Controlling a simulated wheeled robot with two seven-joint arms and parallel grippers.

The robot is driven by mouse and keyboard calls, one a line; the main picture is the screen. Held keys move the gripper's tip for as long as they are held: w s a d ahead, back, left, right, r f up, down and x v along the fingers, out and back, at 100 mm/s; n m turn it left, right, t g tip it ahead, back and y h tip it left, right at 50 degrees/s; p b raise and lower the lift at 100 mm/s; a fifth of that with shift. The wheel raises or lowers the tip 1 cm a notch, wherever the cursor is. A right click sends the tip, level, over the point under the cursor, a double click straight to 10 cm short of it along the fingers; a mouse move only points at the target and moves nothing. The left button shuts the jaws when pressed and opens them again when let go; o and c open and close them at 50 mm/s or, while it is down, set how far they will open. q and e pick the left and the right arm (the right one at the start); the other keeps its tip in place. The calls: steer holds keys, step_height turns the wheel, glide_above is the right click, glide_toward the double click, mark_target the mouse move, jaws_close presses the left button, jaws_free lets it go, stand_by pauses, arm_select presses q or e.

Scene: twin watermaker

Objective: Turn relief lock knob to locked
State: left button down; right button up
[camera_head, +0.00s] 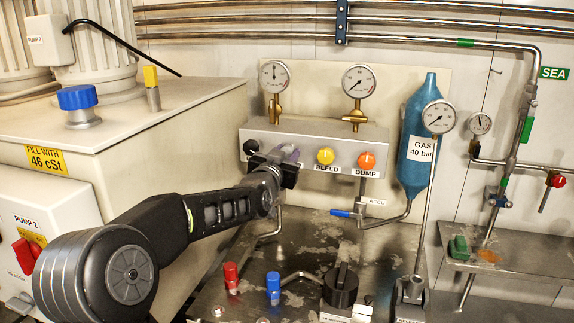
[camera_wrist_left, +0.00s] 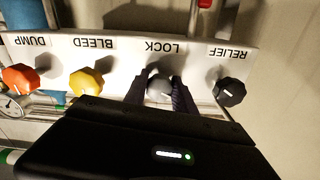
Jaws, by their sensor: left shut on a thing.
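The relief lock knob is a grey round knob (camera_wrist_left: 159,87) under the LOCK label in the left wrist view, where the panel appears upside down. My left gripper (camera_wrist_left: 160,92) is shut on it, one dark finger on each side. In the head view my left gripper (camera_head: 287,163) reaches the front of the grey valve panel (camera_head: 318,132) and hides the lock knob. The knob's pointer position cannot be made out. My right gripper is not in view.
The black RELIEF knob (camera_wrist_left: 229,91) is beside the lock knob. On its other side are the yellow BLEED knob (camera_head: 325,156) and orange DUMP knob (camera_head: 366,161). A pressure gauge (camera_head: 274,76) stands above the panel. A blue gas bottle (camera_head: 417,140) is to the right.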

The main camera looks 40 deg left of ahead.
arm_select(q)
steer(key=m+b, duration=0.1)
steer(key=m, duration=0.1)
steer(key=shift+f+m, duration=0.1)
steer(key=shift+m, duration=0.3)
steer(key=m+b, duration=0.1)
steer(key=m, duration=0.1)
steer(key=shift+m, duration=0.4)
steer(key=m, duration=0.3)
steer(key=shift+r+m, duration=0.2)
steer(key=shift+m, duration=0.1)
steer(key=shift+a+m, duration=0.15)
steer(key=shift+m, duration=1.85)
steer(key=c, duration=1)
jaws_free()
steer(key=shift+c, duration=0.2)
steer(key=v, duration=0.8)
steer(key=shift+b, duration=0.45)
